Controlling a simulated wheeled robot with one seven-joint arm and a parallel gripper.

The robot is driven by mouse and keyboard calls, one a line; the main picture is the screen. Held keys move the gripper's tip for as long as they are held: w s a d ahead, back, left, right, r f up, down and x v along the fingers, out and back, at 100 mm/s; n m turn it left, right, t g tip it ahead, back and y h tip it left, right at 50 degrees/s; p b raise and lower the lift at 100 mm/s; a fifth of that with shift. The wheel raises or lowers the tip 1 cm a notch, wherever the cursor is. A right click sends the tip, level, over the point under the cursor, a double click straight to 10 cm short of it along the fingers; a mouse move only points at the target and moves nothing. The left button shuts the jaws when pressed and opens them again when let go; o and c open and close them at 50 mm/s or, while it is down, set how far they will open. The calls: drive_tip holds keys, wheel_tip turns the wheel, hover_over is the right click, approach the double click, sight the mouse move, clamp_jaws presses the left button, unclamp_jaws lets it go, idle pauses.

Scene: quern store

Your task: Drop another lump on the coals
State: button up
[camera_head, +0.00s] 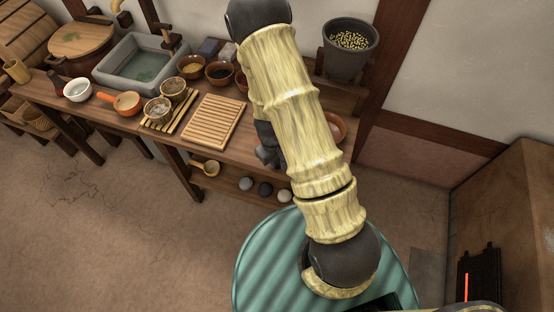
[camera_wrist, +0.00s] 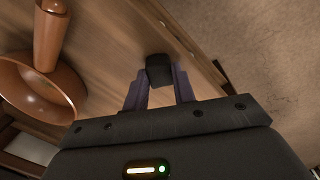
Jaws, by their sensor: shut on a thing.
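My gripper (camera_wrist: 160,92) is shut on a small dark lump (camera_wrist: 159,68), held between the two fingertips over the wooden bench. In the head view my gripper (camera_head: 268,155) is a dark shape at the bench's front edge, partly hidden behind my arm; the lump cannot be made out there. A brown oven or stove (camera_head: 510,215) stands at the far right, with a dark opening and a thin orange glow (camera_head: 466,287) in it. The coals themselves are not clearly visible.
The bench (camera_head: 165,140) carries a slatted wooden board (camera_head: 212,122), several small bowls and a stone basin (camera_head: 142,62). A reddish-brown bowl (camera_wrist: 35,95) lies left of my gripper in the wrist view. Balls (camera_head: 265,189) sit on the lower shelf. The floor at left is clear.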

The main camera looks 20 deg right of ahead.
sight(277, 160)
wheel_tip(277, 160, up, 10)
drive_tip(key=p, duration=0.1)
idle(0.7)
drive_tip(key=w+f+m+p, duration=0.1)
drive_tip(key=w+f+m, duration=0.2)
drive_tip(key=w, duration=0.4)
drive_tip(key=shift+d+m, duration=0.15)
drive_tip(key=shift+m, duration=0.35)
